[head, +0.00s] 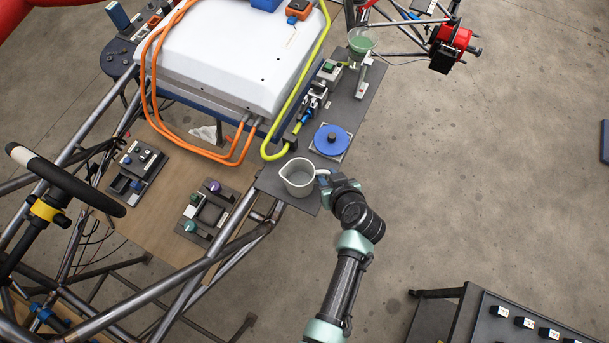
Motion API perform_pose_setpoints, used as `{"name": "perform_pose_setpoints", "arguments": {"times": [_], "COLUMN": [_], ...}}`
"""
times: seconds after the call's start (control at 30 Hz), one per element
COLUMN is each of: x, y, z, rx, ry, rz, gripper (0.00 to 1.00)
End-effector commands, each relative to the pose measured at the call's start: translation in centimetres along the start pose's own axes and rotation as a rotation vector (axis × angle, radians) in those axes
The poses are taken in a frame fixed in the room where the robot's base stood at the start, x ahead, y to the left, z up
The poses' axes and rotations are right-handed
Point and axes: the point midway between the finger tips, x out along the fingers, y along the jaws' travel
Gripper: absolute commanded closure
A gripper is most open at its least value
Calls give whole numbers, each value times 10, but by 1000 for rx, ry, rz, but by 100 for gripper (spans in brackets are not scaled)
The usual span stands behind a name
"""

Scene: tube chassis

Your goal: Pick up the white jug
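The white jug (298,178) stands upright on the dark grey plate (268,184) near the middle of the head view. Its spout points left and its handle points right. The jug looks empty inside. My gripper (325,180) is at the jug's right side, at the handle. The fingers are small and partly hidden by my wrist, so I cannot tell whether they are closed on the handle or only around or beside it.
A blue round knob (331,140) sits just behind the jug. A yellow-green hose (275,152) and a white box (225,60) lie behind left. Chassis tubes (215,250) run in front left. A green funnel (361,42) stands at the back. Open floor lies right.

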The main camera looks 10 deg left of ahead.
Motion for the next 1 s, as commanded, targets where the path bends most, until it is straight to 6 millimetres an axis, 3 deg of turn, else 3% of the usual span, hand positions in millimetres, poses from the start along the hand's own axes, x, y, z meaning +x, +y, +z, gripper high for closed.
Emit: {"name": "perform_pose_setpoints", "arguments": {"times": [0.27, 0.43, 1.0], "x": [2, 2, 2], "y": [0, 0, 0], "z": [0, 0, 1], "rx": [-1, 0, 0], "ry": [0, 0, -2], "rz": [0, 0, 0], "gripper": [71, 99, 100]}}
